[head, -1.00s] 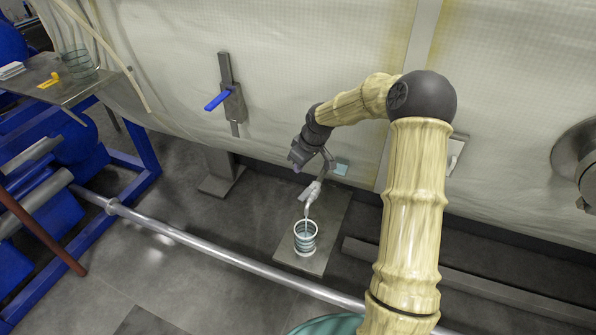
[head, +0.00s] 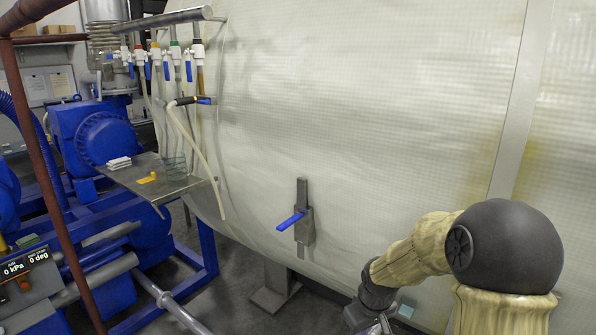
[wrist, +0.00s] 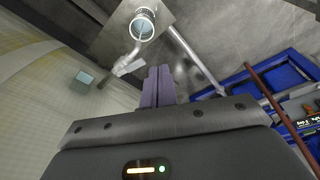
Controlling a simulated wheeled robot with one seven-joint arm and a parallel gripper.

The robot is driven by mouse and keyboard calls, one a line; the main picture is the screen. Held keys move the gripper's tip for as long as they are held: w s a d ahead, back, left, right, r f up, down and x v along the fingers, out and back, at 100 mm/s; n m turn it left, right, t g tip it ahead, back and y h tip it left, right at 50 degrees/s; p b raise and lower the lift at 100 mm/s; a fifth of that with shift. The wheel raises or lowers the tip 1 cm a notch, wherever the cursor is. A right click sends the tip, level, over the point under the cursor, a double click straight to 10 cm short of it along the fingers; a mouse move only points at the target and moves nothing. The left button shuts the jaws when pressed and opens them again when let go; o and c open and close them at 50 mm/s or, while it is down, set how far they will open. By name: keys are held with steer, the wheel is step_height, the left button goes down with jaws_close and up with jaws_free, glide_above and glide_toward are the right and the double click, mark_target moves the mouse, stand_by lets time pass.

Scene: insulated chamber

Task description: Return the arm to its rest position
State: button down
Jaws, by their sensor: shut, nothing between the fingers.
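My arm stands at the lower right of the head view, its elbow bent and its forearm pointing down and left in front of the chamber wall (head: 370,110). My gripper (wrist: 158,72) shows in the wrist view with its two fingers together and nothing between them. In the head view the fingers are cut off by the bottom edge. The gripper is apart from both.
A blue-handled valve (head: 291,221) is on the chamber wall left of my arm. A metal shelf (head: 130,178) holds a glass beaker (head: 173,168) and a yellow item (head: 147,178). Blue machinery (head: 105,140) and a brown-red pipe (head: 55,190) stand at the left.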

steer(key=s+r+m, duration=0.3)
steer(key=s+m, duration=0.1)
steer(key=s, duration=1.1)
steer(key=shift+s+m+h, duration=0.3)
steer(key=shift+s+m, duration=0.1)
stand_by(2.3)
